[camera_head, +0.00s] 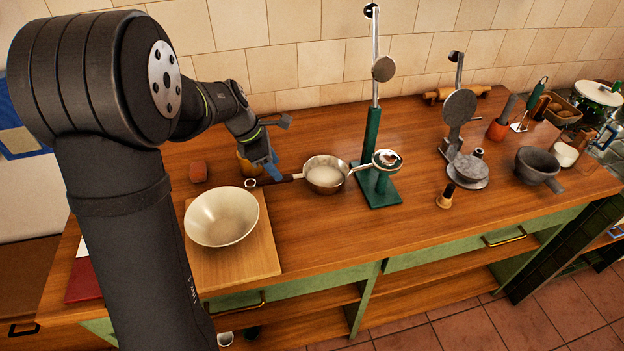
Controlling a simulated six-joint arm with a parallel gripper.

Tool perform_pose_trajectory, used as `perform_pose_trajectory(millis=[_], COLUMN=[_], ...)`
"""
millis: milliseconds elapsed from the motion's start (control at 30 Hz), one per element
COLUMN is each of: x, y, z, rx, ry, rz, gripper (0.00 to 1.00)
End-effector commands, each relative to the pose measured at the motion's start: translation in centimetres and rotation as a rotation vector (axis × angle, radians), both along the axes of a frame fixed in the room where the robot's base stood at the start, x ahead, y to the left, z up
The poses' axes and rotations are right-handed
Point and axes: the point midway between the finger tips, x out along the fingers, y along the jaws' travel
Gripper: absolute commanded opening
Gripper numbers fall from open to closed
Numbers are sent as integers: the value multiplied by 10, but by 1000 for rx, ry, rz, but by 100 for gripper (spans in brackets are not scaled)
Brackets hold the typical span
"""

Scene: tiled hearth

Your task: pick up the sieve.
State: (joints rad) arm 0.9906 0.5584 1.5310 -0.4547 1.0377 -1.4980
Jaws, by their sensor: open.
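A round metal bowl with a long dark handle, which looks like the sieve (326,175), lies near the middle of the wooden counter. Its handle points left, and its inside looks pale; I cannot make out a mesh. My gripper (270,170) is open, with blue fingers pointing down near the left end of that handle. Whether the fingers touch or straddle the handle is not clear at this size. The gripper partly hides a yellowish-brown container (245,166) behind it.
A white bowl (221,217) stands on a wooden board (262,262) in front of the gripper. A tall green-based press (379,196) stands close at the sieve's right. A grey iron (468,172), a mortar (538,164) and a small stamp (444,198) stand farther right. The tiled wall bounds the back.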

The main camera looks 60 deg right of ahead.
Motion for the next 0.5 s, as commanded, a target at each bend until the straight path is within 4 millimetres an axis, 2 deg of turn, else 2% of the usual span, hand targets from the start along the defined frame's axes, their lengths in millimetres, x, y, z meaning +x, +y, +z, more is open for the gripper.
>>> perform_pose_trajectory(millis=[67,267,500], x=[-3,-6,-18], y=[-2,-6,-18], z=[-8,-16,-45], rx=[1,0,3], ry=[1,0,1], rz=[0,-1,-2], gripper=[47,47,47])
